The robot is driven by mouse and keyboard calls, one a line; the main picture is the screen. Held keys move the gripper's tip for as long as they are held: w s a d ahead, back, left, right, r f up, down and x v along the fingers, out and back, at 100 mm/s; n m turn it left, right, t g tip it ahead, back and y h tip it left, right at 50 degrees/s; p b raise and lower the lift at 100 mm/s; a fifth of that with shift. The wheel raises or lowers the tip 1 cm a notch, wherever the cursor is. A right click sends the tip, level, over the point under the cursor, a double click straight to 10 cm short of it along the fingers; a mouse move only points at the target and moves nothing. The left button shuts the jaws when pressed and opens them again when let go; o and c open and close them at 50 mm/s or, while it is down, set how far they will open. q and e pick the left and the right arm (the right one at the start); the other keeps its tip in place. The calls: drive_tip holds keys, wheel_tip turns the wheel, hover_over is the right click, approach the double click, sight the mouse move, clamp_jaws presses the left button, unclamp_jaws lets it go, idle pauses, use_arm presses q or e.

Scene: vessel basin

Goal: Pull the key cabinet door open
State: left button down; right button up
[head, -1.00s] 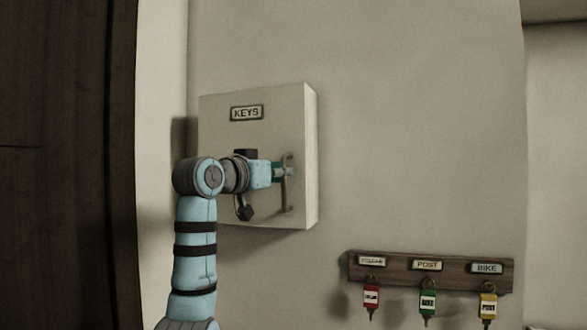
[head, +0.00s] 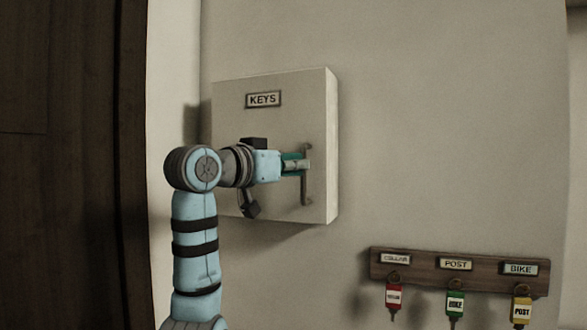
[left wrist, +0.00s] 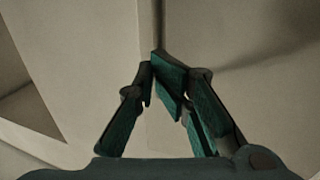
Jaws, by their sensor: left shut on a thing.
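The key cabinet (head: 332,130) is a pale box on the wall, with a KEYS label on its front door (head: 235,125). The door looks shut, flush with the box; I see no gap. Its handle (head: 306,192) is a thin upright bar near the door's right edge. My left gripper (head: 300,165) is shut on the handle around its middle, and its fingers hide part of the bar. In the left wrist view, the green-padded fingers (left wrist: 160,82) close together at the lower end of a dark upright strip. My right gripper is not in view.
A wooden key rack (head: 425,274) hangs lower right, with red (head: 393,298), green (head: 455,302) and yellow (head: 522,310) key tags. A dark wooden panel (head: 70,150) stands at far left. The wall right of the cabinet is bare.

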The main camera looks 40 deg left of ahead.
use_arm(q)
drive_tip(key=shift+d, duration=0.2)
drive_tip(key=c, duration=1.7)
unclamp_jaws()
drive_tip(key=shift+s+d+r, duration=0.1)
drive_tip(key=shift+d+r, duration=0.1)
drive_tip(key=shift+d, duration=0.05)
drive_tip(key=s, duration=1.1)
drive_tip(key=shift+a, duration=0.4)
